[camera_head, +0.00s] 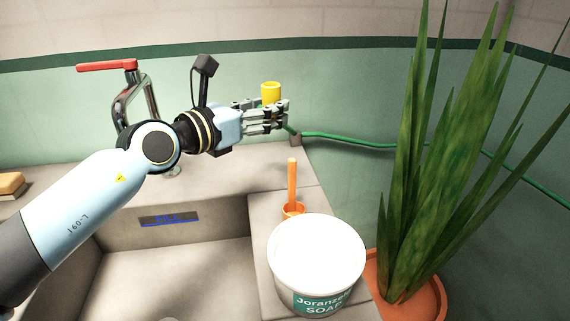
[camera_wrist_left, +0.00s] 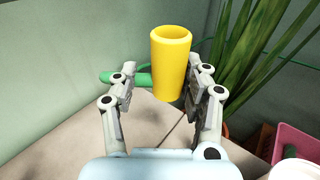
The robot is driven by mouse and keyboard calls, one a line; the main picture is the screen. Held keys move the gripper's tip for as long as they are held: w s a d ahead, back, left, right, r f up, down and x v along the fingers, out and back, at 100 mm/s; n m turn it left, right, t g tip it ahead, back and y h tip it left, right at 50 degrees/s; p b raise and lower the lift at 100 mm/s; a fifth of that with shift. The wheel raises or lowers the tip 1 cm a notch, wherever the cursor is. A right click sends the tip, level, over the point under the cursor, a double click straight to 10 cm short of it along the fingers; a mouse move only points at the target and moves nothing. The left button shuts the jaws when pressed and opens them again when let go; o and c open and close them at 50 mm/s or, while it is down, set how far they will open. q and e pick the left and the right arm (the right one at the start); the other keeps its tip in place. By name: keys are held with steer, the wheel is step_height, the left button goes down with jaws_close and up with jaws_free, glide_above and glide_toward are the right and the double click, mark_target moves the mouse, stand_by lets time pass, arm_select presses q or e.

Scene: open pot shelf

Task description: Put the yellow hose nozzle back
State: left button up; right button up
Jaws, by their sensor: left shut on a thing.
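The yellow hose nozzle (camera_head: 271,92) is a short upright tube with an open top. It shows large between the fingers in the left wrist view (camera_wrist_left: 170,65). My left gripper (camera_head: 270,113) is shut on the nozzle and holds it above the stone ledge near the green wall. The nozzle's lower part is partly hidden by the fingers in the head view. A green hose (camera_head: 350,142) runs along the wall from the right to just beneath the gripper. A green piece (camera_wrist_left: 130,79) shows beside the nozzle in the wrist view. My right gripper is not in view.
A white soap bucket (camera_head: 317,255) and an orange brush-like tool (camera_head: 292,185) stand on the ledge below the gripper. A tall potted plant (camera_head: 425,160) fills the right. A chrome tap (camera_head: 133,100) with a red handle stands left, behind the sink (camera_head: 180,275).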

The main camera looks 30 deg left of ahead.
arm_select(q)
steer(key=w+a+f+n+y+p, duration=0.2)
steer(key=w+a+f+y, duration=0.15)
steer(key=w, duration=0.35)
steer(key=b, duration=0.6)
glide_above(274, 172)
steer(key=shift+h, duration=0.25)
step_height(274, 172, down, 8)
steer(key=shift+w+r, duration=0.1)
steer(key=shift+f+b, duration=2)
steer(key=shift+f, duration=0.2)
steer(key=o, duration=1.1)
steer(key=shift+c, duration=0.2)
